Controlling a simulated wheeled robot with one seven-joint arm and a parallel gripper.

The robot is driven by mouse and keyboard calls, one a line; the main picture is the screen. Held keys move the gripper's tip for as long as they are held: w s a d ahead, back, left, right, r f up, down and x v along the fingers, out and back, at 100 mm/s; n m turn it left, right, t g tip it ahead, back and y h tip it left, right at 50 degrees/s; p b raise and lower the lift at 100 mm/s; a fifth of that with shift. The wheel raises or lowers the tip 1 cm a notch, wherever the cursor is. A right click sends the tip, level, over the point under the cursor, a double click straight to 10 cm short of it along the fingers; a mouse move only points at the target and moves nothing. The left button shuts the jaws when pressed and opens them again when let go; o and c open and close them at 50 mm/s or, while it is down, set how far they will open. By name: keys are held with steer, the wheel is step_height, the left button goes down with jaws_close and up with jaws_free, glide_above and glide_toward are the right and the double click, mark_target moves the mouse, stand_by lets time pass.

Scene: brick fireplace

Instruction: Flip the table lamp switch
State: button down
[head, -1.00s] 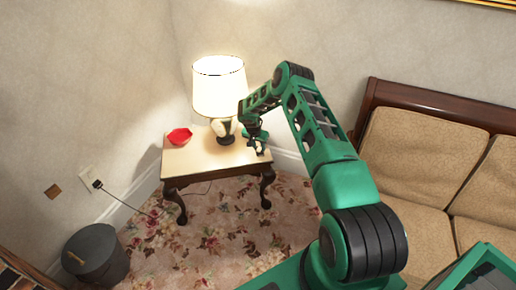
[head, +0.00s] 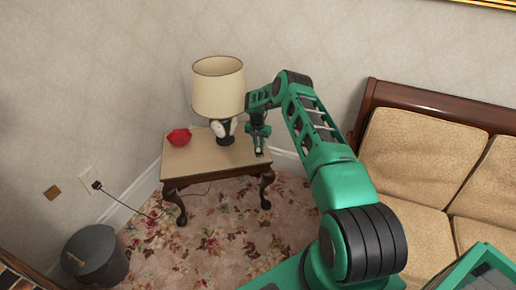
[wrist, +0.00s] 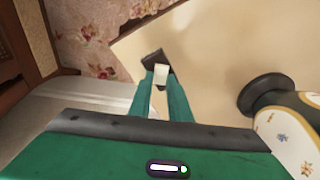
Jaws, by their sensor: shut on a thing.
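The table lamp (head: 218,90) stands on the wooden side table (head: 200,158), its beige shade unlit. Its white flower-painted body and dark round foot (wrist: 265,93) show at the right of the wrist view. My gripper (head: 259,150) is low at the table's right end, to the right of the lamp. In the wrist view my gripper (wrist: 160,76) is shut on a small dark switch with a pale part (wrist: 152,57). The pale part shows between the fingertips. The fingers hide some of the switch.
A red bowl-like object (head: 179,137) sits at the table's left. A cord runs from a wall outlet (head: 92,182) behind the table. A dark lidded bin (head: 95,255) stands at lower left. A tan sofa (head: 415,165) is at right. Flowered carpet (head: 215,240) lies open in front.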

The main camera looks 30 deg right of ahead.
mark_target(258, 151)
steer(key=shift+w, duration=0.15)
steer(key=c, duration=1.6)
jaws_free()
steer(key=shift+c, duration=0.2)
step_height(258, 151, up, 11)
steer(key=a, duration=0.1)
steer(key=shift+s+f, duration=0.15)
steer(key=shift+s, duration=0.3)
steer(key=shift+a, duration=0.1)
